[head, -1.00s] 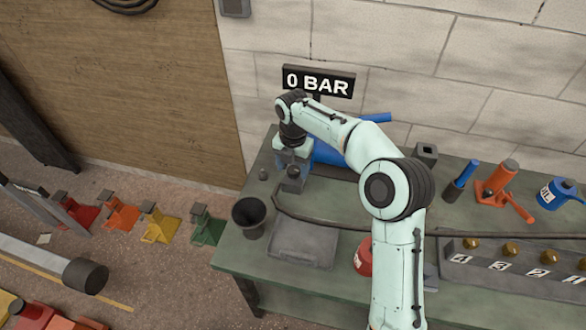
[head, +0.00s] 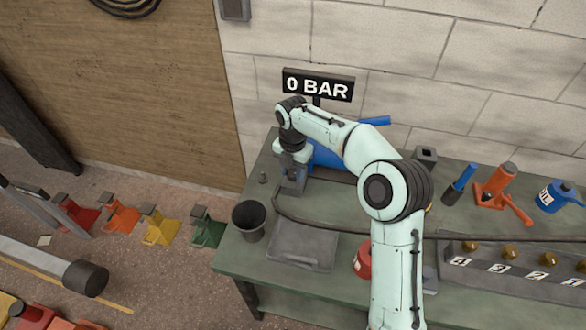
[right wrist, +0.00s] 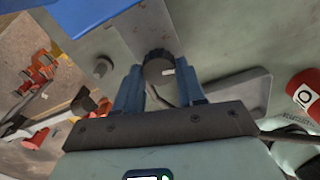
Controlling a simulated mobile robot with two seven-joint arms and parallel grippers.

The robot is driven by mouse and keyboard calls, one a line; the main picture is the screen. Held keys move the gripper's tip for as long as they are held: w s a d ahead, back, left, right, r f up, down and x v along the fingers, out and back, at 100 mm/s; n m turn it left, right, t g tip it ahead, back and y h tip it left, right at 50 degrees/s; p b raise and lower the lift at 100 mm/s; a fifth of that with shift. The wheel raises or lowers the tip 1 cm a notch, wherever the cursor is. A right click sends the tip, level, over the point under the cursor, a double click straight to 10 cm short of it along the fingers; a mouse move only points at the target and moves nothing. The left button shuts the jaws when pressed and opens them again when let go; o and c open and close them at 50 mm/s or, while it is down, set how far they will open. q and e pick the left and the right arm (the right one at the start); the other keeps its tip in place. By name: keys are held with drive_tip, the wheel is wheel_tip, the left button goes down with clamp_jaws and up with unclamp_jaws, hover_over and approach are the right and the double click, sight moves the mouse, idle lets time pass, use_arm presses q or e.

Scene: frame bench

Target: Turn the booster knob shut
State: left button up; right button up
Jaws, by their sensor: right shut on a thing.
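The booster is a blue body (head: 328,155) at the far left of the bench, partly hidden behind my right arm; its blue side also shows in the right wrist view (right wrist: 88,12). The booster knob (right wrist: 158,68) is dark and round with a white mark on its face. My right gripper (right wrist: 159,80) is shut on it, one blue finger on each side. In the head view my right gripper (head: 293,182) is at the booster's front and covers the knob. My left gripper is in neither view.
The sign (head: 318,86) behind the booster reads 0 BAR. A dark cup (head: 249,220) and a grey tray (head: 302,246) stand in front. A black hose (head: 330,228) runs along the bench. A red can (head: 363,258) is beside my arm.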

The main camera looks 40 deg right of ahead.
drive_tip(key=m+p, duration=0.2)
drive_tip(key=m, duration=0.1)
drive_tip(key=shift+w+r, duration=0.1)
drive_tip(key=shift+r, duration=0.05)
drive_tip(key=m+p, duration=0.2)
drive_tip(key=m, duration=0.1)
drive_tip(key=shift+m, duration=0.4)
drive_tip(key=m+p, duration=0.1)
drive_tip(key=m, duration=0.3)
drive_tip(key=shift+w, duration=0.15)
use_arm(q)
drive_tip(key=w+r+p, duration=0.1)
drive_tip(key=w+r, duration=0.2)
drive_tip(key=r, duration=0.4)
use_arm(e)
drive_tip(key=shift+d+m, duration=0.1)
drive_tip(key=shift+m, duration=2)
drive_tip(key=o, duration=1.1)
drive_tip(key=shift+c, duration=0.2)
